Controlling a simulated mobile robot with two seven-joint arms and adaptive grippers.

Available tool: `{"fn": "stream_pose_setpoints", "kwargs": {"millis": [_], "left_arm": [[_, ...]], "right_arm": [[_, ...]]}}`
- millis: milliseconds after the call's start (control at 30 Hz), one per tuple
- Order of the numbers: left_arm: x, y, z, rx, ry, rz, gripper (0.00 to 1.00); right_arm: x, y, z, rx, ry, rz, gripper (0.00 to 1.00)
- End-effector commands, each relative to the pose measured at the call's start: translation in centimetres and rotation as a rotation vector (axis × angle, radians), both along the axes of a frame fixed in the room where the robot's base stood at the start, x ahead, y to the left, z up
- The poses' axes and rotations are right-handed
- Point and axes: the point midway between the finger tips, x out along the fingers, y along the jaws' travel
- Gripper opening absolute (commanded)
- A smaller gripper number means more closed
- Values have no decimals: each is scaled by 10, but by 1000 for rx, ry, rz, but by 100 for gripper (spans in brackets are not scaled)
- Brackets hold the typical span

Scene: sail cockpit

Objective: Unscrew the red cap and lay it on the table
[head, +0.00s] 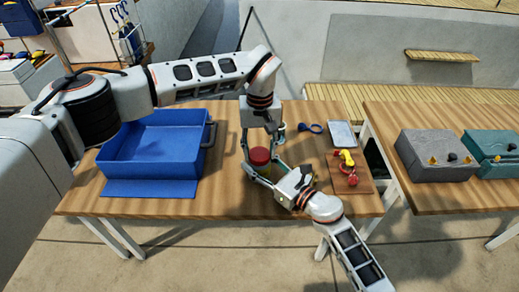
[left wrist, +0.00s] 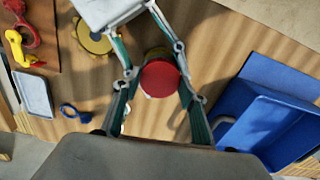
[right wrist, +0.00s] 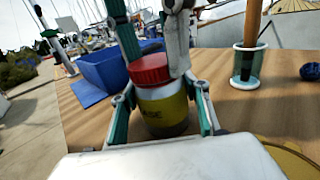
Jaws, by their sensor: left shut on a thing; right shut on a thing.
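The red cap (head: 260,156) sits on top of a jar (right wrist: 162,112) with a yellow label and grey upper band. The jar stands upright on the wooden table (head: 225,200). My left gripper (head: 261,149) reaches down from above and is shut on the cap, a finger on each side. The cap also shows between its fingers in the left wrist view (left wrist: 160,78). My right gripper (right wrist: 163,115) comes in from the side, low down, and is shut on the jar's body. How far the cap is turned cannot be told.
A blue bin (head: 150,150) stands at the left. A glass cup (right wrist: 246,68), a blue coil (head: 310,128), a grey tray (head: 342,134) and a brown board (head: 350,180) with red and yellow pieces are nearby. A yellow disc (left wrist: 94,38) lies by my right gripper.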

Motion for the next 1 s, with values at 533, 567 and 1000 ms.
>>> {"fn": "stream_pose_setpoints", "kwargs": {"millis": [533, 567, 1000], "left_arm": [[0, 1, 0, 6, -5, 947, 16], [0, 1, 0, 6, -6, 1001, 16], [-1, 0, 0, 9, -8, 1803, 16]], "right_arm": [[0, -1, -2, 0, 3, -1, 0], [0, -1, -2, 0, 3, -1, 0], [0, -1, -2, 0, 3, -1, 0]]}}
